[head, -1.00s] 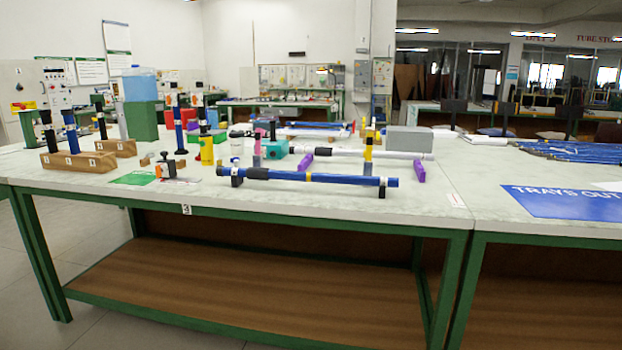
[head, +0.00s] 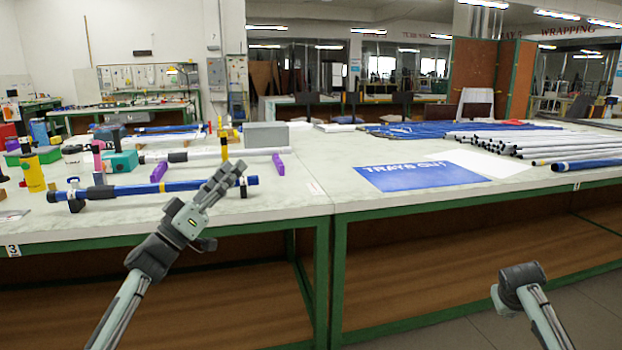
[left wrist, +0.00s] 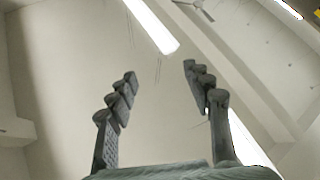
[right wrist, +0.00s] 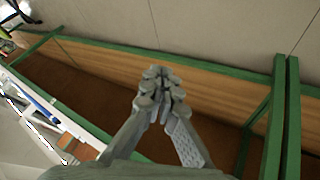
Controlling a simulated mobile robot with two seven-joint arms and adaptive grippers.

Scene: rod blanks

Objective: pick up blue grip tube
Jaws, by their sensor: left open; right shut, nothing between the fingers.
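The blue grip tube (head: 140,188), dark blue with a black grip and pale bands, lies level across two small dark supports near the front edge of the left table. My left gripper (head: 228,174) is raised in front of the tube's right part and hides some of it. I cannot tell its exact distance from the tube. In the left wrist view my left gripper (left wrist: 160,72) is open and empty, facing the ceiling and wall. In the right wrist view my right gripper (right wrist: 161,80) is shut and empty, in front of the table's lower shelf.
A yellow bottle (head: 33,172) stands at left. A grey block (head: 266,135) stands further back. A blue sign (head: 420,176) and several tubes (head: 545,142) lie on the right table.

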